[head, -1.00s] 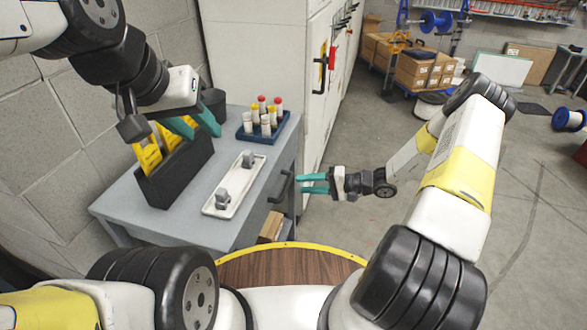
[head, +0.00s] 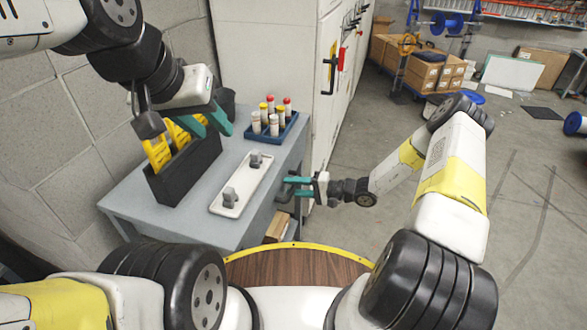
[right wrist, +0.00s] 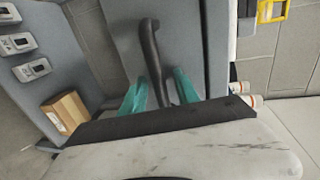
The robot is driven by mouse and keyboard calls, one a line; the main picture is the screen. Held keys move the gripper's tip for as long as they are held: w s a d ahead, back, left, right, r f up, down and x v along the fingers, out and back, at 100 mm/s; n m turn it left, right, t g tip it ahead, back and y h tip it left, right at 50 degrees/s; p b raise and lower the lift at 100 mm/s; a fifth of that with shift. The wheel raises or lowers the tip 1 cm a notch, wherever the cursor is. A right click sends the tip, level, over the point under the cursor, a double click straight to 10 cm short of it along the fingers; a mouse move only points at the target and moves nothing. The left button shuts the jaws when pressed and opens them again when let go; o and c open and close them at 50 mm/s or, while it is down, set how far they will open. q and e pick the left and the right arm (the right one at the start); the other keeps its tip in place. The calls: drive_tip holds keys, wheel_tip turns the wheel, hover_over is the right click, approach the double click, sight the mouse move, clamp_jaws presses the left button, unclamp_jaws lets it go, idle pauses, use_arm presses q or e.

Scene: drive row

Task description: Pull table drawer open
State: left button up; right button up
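The grey table (head: 130,207) stands at the left against the wall, its drawer front (right wrist: 186,40) on its right side. The drawer looks shut. Its dark bar handle (right wrist: 150,48) runs between the two teal fingers of my right gripper (right wrist: 160,92) in the right wrist view. A gap shows on each side of the handle, so the fingers are open around it. In the head view my right gripper (head: 286,188) is at the drawer front and partly covers the handle. My left gripper (head: 206,124) is open and empty above the table's black holder.
The black holder (head: 185,172) with yellow items, a white tray (head: 229,206) with grey parts and a blue rack (head: 283,133) of capped tubes stand on the table. A cardboard box (head: 277,227) is below the drawer. A white cabinet (head: 262,55) stands behind.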

drive_tip(key=shift+c, duration=0.4)
clamp_jaws()
idle(0.9)
